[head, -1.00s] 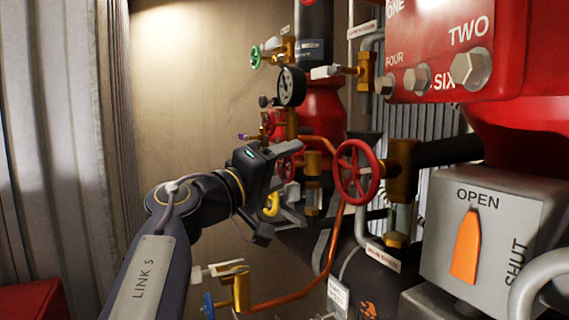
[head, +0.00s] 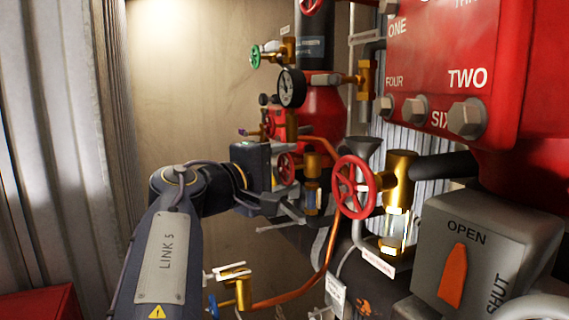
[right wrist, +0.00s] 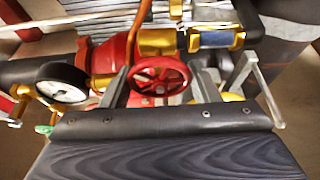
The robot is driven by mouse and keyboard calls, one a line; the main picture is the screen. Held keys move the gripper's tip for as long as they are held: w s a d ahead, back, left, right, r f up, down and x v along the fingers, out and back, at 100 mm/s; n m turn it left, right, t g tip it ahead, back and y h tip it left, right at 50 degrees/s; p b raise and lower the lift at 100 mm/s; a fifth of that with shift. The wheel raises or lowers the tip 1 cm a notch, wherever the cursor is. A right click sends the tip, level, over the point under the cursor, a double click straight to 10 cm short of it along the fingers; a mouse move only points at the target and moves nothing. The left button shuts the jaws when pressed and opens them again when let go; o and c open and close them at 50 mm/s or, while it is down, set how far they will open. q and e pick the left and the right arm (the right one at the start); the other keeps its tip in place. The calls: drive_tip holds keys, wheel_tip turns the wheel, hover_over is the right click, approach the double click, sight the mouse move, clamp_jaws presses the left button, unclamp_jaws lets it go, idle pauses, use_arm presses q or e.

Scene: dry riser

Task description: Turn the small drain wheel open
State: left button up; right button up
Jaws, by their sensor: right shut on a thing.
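The small drain wheel (head: 288,168) is a red spoked handwheel at the middle of the pipework, partly hidden by my gripper in the head view. The right wrist view shows it face-on (right wrist: 158,75) between the two fingers. My right gripper (head: 288,206) is at this wheel and shut on it; its fingers (right wrist: 163,88) lie on either side of the rim. The exact contact is hard to make out. My left gripper is in neither view.
A larger red handwheel (head: 353,187) on a brass valve is close at the right. A pressure gauge (head: 291,88) is above. A blue-handled valve (head: 213,305) and copper pipe (head: 290,298) lie below.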

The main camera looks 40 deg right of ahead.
idle(0.3)
drive_tip(key=o, duration=1)
drive_tip(key=shift+s+a+b, duration=0.15)
drive_tip(key=shift+a+b, duration=0.35)
drive_tip(key=shift+a, duration=1.45)
drive_tip(key=shift+s+a+b, duration=0.15)
drive_tip(key=shift+a+b, duration=0.3)
drive_tip(key=shift+a, duration=1.5)
